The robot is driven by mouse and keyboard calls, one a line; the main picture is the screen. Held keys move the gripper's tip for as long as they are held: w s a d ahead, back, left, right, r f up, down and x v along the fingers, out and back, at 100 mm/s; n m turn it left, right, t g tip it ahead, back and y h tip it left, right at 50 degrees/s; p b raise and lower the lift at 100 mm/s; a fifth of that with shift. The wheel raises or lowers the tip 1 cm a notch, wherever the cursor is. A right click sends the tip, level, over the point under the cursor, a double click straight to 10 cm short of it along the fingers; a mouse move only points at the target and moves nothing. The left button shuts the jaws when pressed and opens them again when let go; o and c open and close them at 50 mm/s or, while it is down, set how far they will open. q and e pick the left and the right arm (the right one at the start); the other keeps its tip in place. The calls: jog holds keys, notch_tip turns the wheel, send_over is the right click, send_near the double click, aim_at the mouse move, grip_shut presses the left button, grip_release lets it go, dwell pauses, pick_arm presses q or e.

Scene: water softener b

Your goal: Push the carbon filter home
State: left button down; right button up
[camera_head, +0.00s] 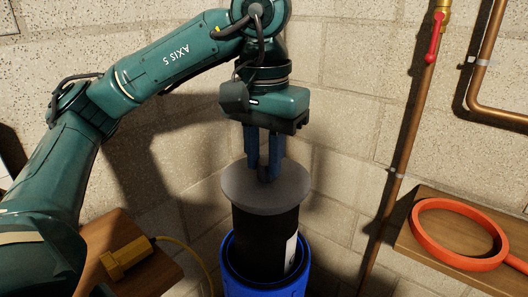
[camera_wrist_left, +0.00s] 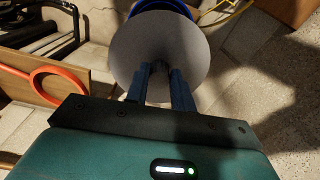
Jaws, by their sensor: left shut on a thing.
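The carbon filter (camera_head: 258,240) is a black cylinder with a pale label on its right side and a wide grey disc on top. It stands roughly upright with its lower part inside the blue housing (camera_head: 296,288), and much of its body shows above the rim. My left gripper (camera_head: 265,176) points straight down and is shut at the middle of the grey disc, on the filter's top. In the left wrist view the filter's disc (camera_wrist_left: 133,55) lies under the fingertips, and the blue housing (camera_wrist_left: 158,5) shows just past its edge. The filter's lower end is hidden.
An orange ring wrench (camera_head: 462,261) lies on a wooden shelf (camera_head: 418,233) at right. A yellow tool (camera_head: 126,258) with a cable rests on a wooden surface at left. Copper pipes and a red-handled valve (camera_head: 435,38) run along the block wall behind.

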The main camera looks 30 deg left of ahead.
pick_arm(q)
jog(key=shift+f, duration=0.2)
jog(key=shift+f+b, duration=0.25)
jog(key=shift+b, duration=0.05)
pick_arm(e)
jog(key=shift+w+d+r, duration=0.1)
jog(key=shift+r, duration=0.1)
pick_arm(q)
jog(key=shift+f, duration=0.2)
pick_arm(e)
jog(key=shift+f, duration=0.15)
pick_arm(q)
jog(key=shift+f+b, duration=0.35)
jog(key=shift+b, duration=0.1)
pick_arm(e)
jog(key=shift+s+d, duration=0.1)
jog(key=shift+s, duration=0.1)
pick_arm(q)
jog(key=shift+f+b, duration=0.3)
jog(key=shift+f, duration=0.1)
pick_arm(e)
jog(key=shift+d+t, duration=0.1)
jog(key=shift+t, duration=0.2)
pick_arm(q)
jog(key=shift+f, duration=0.3)
pick_arm(e)
jog(key=shift+r, duration=0.2)
